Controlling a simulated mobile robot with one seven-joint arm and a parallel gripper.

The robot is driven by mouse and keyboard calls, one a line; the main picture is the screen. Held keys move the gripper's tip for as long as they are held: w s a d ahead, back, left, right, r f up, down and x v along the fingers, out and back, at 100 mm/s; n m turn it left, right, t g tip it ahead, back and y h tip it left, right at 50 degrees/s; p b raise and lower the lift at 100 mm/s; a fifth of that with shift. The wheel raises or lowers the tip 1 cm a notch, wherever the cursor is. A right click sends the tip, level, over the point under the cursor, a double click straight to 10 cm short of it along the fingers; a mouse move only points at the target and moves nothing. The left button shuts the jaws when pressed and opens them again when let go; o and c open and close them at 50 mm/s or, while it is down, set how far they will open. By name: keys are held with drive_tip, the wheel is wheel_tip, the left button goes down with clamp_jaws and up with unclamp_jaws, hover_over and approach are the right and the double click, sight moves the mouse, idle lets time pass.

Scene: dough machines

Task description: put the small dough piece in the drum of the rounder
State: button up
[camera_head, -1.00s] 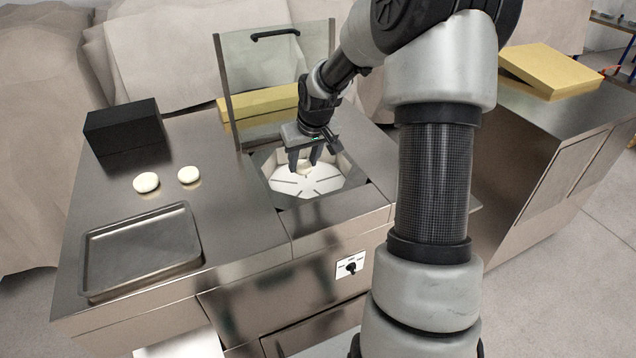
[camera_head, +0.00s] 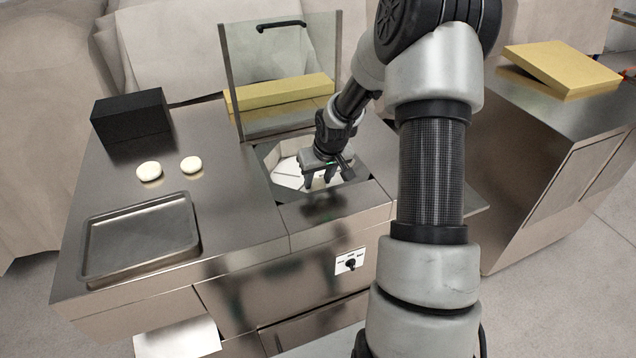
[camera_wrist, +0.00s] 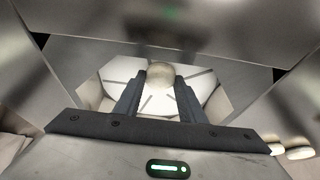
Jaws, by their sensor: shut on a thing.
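My gripper (camera_head: 321,182) is over the front right part of the rounder's drum (camera_head: 287,173), close to the front rim. The wrist view shows a small pale dough piece (camera_wrist: 160,74) between my two finger ends, with the fingers shut on it. Behind it shows the drum's white slotted floor (camera_wrist: 118,70). In the head view my fingers and wrist mostly hide the held piece. I cannot tell whether the piece touches the drum floor. The rounder's clear lid (camera_head: 283,60) stands upright behind the opening, with a black handle on top.
Two more dough pieces, a larger one (camera_head: 149,171) and a smaller one (camera_head: 191,165), lie on the steel top left of the drum. A shallow metal tray (camera_head: 88,262) and a black box (camera_head: 131,118) are also there. A control knob (camera_head: 350,263) is on the front.

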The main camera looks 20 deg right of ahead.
drive_tip(key=shift+f, duration=0.95)
drive_tip(key=o, duration=1)
drive_tip(key=shift+s+r, duration=0.1)
drive_tip(key=shift+r, duration=0.35)
drive_tip(key=v, duration=1.1)
drive_tip(key=shift+s+r+p, duration=0.1)
drive_tip(key=shift+r+p, duration=0.1)
drive_tip(key=shift+p, duration=0.2)
